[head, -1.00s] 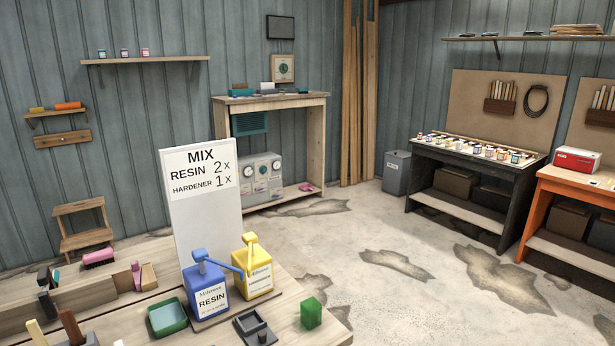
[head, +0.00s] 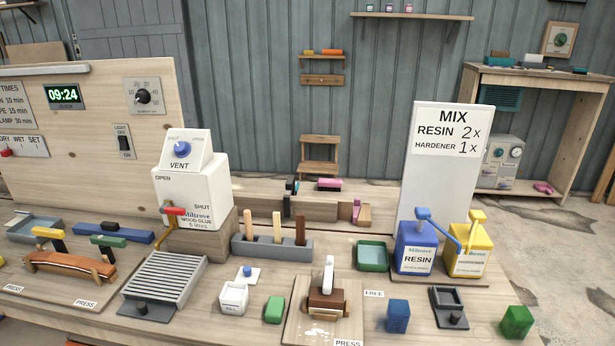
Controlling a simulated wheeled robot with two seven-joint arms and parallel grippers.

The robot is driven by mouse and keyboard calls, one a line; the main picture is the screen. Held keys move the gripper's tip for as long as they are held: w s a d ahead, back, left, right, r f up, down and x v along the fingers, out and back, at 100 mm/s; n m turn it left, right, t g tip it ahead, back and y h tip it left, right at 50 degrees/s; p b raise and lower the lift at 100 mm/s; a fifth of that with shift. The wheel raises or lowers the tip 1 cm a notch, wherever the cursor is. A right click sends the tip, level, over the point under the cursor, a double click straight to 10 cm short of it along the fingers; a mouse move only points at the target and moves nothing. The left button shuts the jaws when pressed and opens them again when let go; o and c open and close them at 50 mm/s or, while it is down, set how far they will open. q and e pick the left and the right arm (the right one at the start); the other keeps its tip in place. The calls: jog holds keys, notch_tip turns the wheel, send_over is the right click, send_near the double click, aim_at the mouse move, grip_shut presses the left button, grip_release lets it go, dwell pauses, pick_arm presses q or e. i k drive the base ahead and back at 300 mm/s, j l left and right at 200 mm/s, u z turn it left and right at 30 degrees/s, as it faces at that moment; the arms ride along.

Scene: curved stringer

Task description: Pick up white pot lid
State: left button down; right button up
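The white pot lid (head: 248,276) is a small white square plate with a blue knob on top. It lies flat on the workbench in the lower middle of the head view. The open white pot (head: 234,297) stands just in front of it, a small square white box with a label on its front. The lid is off the pot. Neither of my grippers shows in the head view.
A slatted grey rack (head: 165,278) is left of the pot. A green block (head: 274,309) and a wooden board (head: 296,325) with a brown clamped piece are to the right. The white glue dispenser (head: 192,195) and a grey tool holder (head: 272,248) stand behind.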

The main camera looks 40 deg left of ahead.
aim_at(248, 275)
jog(key=u, duration=1.9)
jog(key=l, duration=0.2)
jog(key=i+l+u, duration=0.1)
jog(key=l+u, duration=0.75)
jog(key=l, duration=0.25)
